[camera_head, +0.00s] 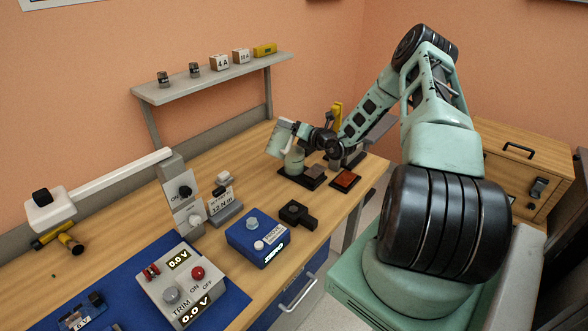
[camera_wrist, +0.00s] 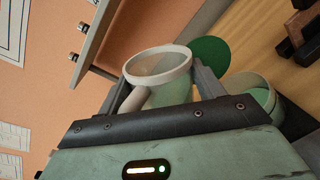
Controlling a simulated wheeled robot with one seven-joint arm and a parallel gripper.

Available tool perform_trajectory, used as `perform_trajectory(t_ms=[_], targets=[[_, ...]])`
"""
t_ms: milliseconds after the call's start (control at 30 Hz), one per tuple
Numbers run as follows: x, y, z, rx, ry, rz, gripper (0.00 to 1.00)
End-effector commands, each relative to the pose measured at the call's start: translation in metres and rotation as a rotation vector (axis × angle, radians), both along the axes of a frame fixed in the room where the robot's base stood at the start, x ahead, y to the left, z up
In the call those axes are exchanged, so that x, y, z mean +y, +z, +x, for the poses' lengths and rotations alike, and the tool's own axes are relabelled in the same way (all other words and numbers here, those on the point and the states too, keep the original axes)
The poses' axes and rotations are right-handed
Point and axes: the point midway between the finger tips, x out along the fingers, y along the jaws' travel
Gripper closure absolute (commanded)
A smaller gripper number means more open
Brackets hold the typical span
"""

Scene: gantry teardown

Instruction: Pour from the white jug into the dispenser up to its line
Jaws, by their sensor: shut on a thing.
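My gripper (camera_head: 303,133) is shut on the white jug (camera_head: 279,139) at the far part of the bench. In the wrist view the jug's white rim (camera_wrist: 132,68) and pale body show between my two fingers (camera_wrist: 162,90). In the head view the jug looks tilted and is held above and beside a pale green vessel (camera_head: 293,161), which seems to be the dispenser. This vessel's round rim also shows in the wrist view (camera_wrist: 252,80), with green inside, to the right of the jug. Its line cannot be made out. No stream of liquid is visible.
A green disc (camera_wrist: 212,52) lies beyond the jug. Dark trays (camera_head: 316,183) stand around the vessel, and a red-topped block (camera_head: 346,180) is to the right. A wall shelf (camera_head: 215,78) is behind. A blue box (camera_head: 258,238) and a grey meter (camera_head: 183,286) stand nearer.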

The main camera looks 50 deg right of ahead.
Motion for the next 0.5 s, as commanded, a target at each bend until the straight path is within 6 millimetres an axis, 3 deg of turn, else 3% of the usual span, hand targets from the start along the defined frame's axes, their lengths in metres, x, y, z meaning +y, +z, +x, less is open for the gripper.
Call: perform_trajectory(t_ms=[500], targets=[[-0.0013, -0.0032, 0.0001, 0.003, 0.000, 0.073, 0.87]])
